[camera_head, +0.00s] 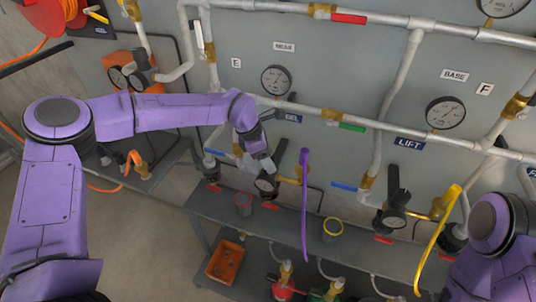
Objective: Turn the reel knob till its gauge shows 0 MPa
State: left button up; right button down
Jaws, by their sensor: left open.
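A blue label (292,118), partly covered and seeming to end in "EL", is on the wall left of the picture's middle. Below it a black knob (280,153) stands above a small dark gauge (265,185) on a regulator with a brass fitting. I take this as the reel knob; the gauge reading is too small to tell. My left gripper (267,163) is open, just left of the knob and above the gauge, pointing down; I cannot tell whether it touches. My right arm shows at the lower right, its gripper out of view.
A similar black knob (394,180) stands under the LIFT label (408,143). A purple hose (304,205) hangs right of the reel gauge, a yellow hose (432,250) farther right. A grey bench (290,222) runs below; pipes (340,117) cross the wall.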

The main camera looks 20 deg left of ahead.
pick_arm(q)
jog(key=c, duration=1)
jog(key=shift+c, duration=0.2)
jog(key=shift+f, duration=0.1)
jog(key=n+b, duration=0.2)
jog(key=shift+f+t+y+b, duration=0.1)
jog(key=shift+t+y+b, duration=0.2)
jog(key=shift+t+b, duration=0.1)
jog(key=n+b, duration=0.2)
jog(key=n, duration=0.1)
jog(key=shift+s+d+t+y, duration=0.1)
jog(key=shift+t+y, duration=0.3)
jog(key=n+y+b, duration=0.1)
jog(key=n+b, duration=0.1)
jog(key=n, duration=0.1)
jog(key=shift+t, duration=0.3)
jog(key=shift+d+n+y+b, duration=0.1)
jog(key=shift+n+y+b, duration=0.2)
jog(key=shift+n+b, duration=0.55)
jog(key=shift+r+n, duration=0.2)
jog(key=shift+n, duration=0.15)
